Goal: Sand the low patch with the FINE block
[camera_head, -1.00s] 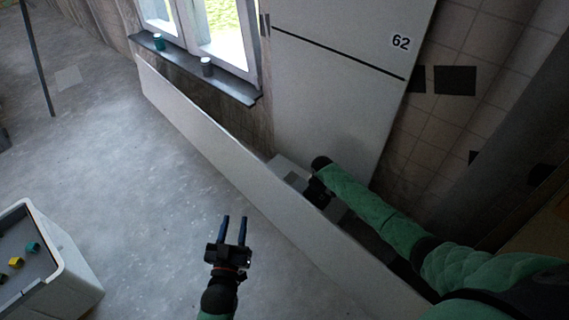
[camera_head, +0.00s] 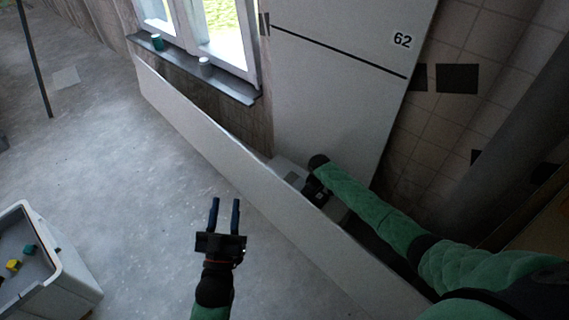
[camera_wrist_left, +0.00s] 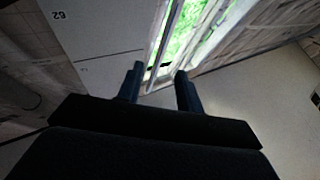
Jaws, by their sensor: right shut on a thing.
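My right gripper (camera_head: 317,191) reaches down behind the long low white panel (camera_head: 215,150), at the foot of the tall panel marked 62 (camera_head: 340,85). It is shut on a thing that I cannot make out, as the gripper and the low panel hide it. A small grey patch (camera_head: 292,177) shows on a pale surface just left of this gripper. I cannot read any FINE marking. My left gripper (camera_head: 225,203) is open and empty above the floor, in front of the low panel. Its two spread fingers also show in the left wrist view (camera_wrist_left: 159,74).
A grey-white bin (camera_head: 68,262) at lower left holds a teal block (camera_head: 29,250) and a yellow block (camera_head: 13,265). Two small cups, one teal (camera_head: 157,41) and one pale (camera_head: 204,64), stand on the window sill (camera_head: 228,88). The concrete floor between bin and panel is clear.

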